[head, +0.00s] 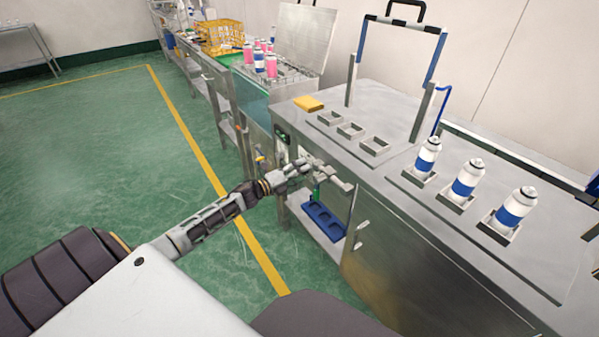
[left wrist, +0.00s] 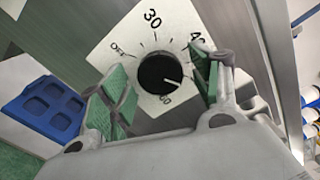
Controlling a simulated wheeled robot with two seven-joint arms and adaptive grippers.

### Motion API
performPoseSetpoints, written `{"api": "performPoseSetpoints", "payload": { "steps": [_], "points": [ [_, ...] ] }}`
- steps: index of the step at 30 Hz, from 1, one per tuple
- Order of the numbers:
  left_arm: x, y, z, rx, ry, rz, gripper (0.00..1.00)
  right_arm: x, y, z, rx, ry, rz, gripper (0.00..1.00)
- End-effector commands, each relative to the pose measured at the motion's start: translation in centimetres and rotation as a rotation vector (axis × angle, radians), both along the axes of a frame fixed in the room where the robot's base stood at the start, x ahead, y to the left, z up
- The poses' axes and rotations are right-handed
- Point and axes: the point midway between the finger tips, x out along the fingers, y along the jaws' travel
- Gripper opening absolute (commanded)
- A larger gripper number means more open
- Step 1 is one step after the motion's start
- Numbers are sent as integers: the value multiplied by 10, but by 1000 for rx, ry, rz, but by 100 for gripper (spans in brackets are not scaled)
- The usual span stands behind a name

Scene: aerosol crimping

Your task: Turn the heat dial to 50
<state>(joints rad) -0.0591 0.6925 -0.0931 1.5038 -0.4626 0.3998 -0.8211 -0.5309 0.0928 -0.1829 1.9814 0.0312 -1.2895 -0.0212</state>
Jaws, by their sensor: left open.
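The heat dial is a round black knob (left wrist: 158,74) on a white plate (left wrist: 128,44) marked OFF, 30 and 40, with another number below that is hard to read. A white pointer line on the knob points to the lower right. The right finger covers part of the scale. My left gripper (left wrist: 160,68) is open, its green-padded fingers on either side of the knob; I cannot tell whether they touch it. In the head view my left gripper (head: 326,172) is at the front of the steel bench, and the dial is hidden there. My right gripper is not in view.
A blue tray (head: 324,221) sits on the shelf below, and also shows in the left wrist view (left wrist: 46,106). White-and-blue cans (head: 465,180) stand in holders on the steel bench (head: 395,180). A yellow block (head: 308,103) lies at its left end. Green floor at left is clear.

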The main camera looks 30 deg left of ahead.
Motion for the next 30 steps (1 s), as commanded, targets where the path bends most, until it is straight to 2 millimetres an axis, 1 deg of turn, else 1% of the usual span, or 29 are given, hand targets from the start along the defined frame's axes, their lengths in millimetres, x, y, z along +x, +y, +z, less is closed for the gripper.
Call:
{"api": "performPoseSetpoints", "payload": {
  "steps": [5, 11, 30],
  "points": [
    [-1, 1, 0, 0, 0, 0, 63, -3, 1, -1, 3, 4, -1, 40],
    [-7, 3, 0, -1, 1, 1, 63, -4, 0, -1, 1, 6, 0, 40],
    [-50, 21, -1, -1, 1, 0, 63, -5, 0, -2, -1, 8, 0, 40]
  ]
}}
